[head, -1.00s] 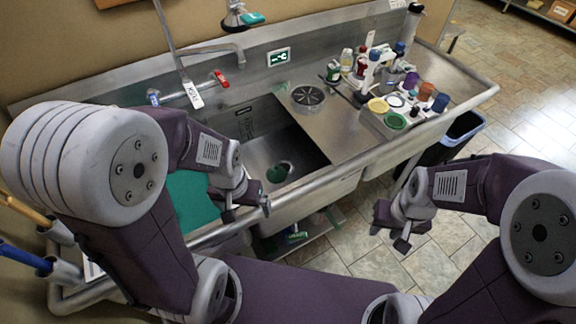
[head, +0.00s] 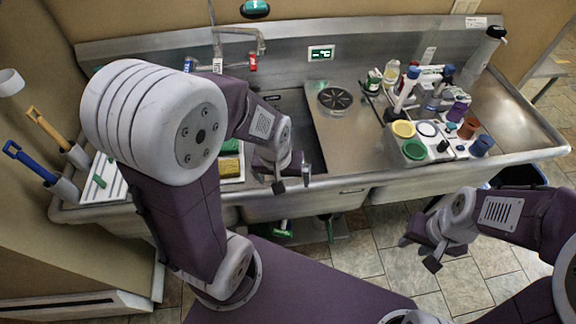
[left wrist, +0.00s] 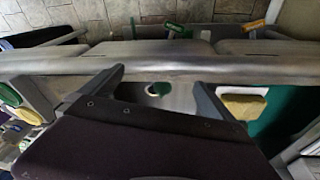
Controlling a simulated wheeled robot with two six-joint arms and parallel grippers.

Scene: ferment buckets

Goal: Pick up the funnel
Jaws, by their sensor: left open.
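No funnel can be made out for certain. A small dark green round thing (left wrist: 159,88) lies in the sink basin in the left wrist view, between my fingers as seen there; its shape is unclear. In the head view my left arm hides that part of the basin. My left gripper (head: 292,180) is over the sink's front edge, open and empty; its two spread fingers also show in the left wrist view (left wrist: 158,79). My right gripper (head: 422,246) hangs over the floor in front of the sink at the right, with nothing seen in it; its jaw opening is unclear.
The steel sink (head: 350,182) has a raised front rim. A rack (head: 398,152) with yellow, white and green round pieces stands on the right, among bottles and cups. A yellow sponge (head: 231,168) and a green pad (head: 230,146) lie left of my left gripper. A faucet (head: 240,35) stands behind.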

